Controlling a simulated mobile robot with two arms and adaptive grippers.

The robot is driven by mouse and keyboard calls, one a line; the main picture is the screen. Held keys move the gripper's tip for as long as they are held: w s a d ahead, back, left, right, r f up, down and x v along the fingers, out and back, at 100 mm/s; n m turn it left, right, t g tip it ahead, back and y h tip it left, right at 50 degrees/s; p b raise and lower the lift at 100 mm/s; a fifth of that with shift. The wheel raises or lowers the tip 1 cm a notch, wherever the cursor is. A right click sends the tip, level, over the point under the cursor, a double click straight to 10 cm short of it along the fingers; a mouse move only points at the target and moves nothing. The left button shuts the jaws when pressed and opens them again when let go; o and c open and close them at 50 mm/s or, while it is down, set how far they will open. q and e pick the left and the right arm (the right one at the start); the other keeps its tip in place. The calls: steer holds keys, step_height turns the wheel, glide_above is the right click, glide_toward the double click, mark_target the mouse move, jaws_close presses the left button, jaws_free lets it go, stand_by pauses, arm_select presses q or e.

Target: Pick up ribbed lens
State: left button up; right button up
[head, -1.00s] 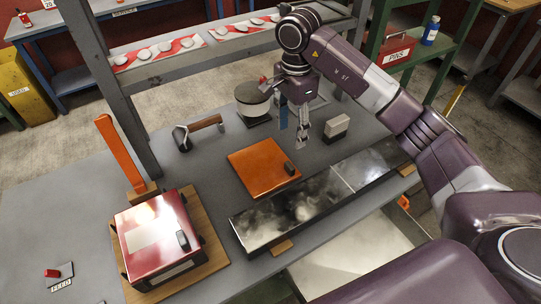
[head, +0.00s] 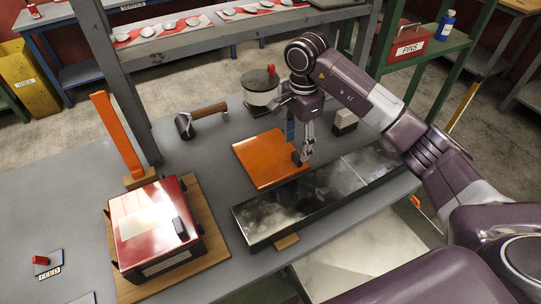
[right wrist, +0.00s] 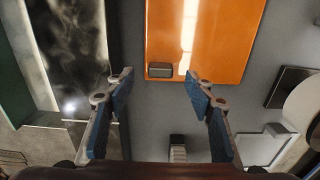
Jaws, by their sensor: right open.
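I cannot tell for sure which thing is the ribbed lens. A flat orange plate (head: 262,160) lies on the grey table, with a small dark block (head: 296,158) at its right end. The plate also fills the top middle of the right wrist view (right wrist: 210,35), the block near its edge (right wrist: 160,70). A pale block on a dark base (head: 345,121) stands farther right; it looks ribbed in the right wrist view (right wrist: 178,153). My right gripper (head: 307,156) is open and empty, fingers down beside the dark block; in its wrist view the fingertips (right wrist: 158,76) flank it. My left gripper is out of view.
A long dark trough (head: 290,208) lies in front of the plate. A red box (head: 150,225) stands on a wooden board at left. Several pale discs lie on a rear shelf (head: 200,45).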

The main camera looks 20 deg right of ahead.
mark_target(296, 156)
step_height(296, 156, down, 4)
steer(key=shift+r+p, duration=0.2)
steer(key=shift+p, duration=0.55)
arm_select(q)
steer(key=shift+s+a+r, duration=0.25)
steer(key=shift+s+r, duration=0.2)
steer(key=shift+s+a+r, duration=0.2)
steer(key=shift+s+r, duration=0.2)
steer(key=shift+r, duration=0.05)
arm_select(e)
steer(key=shift+f, duration=0.45)
steer(key=c, duration=1.2)
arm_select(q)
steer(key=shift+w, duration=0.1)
arm_select(e)
jaws_close()
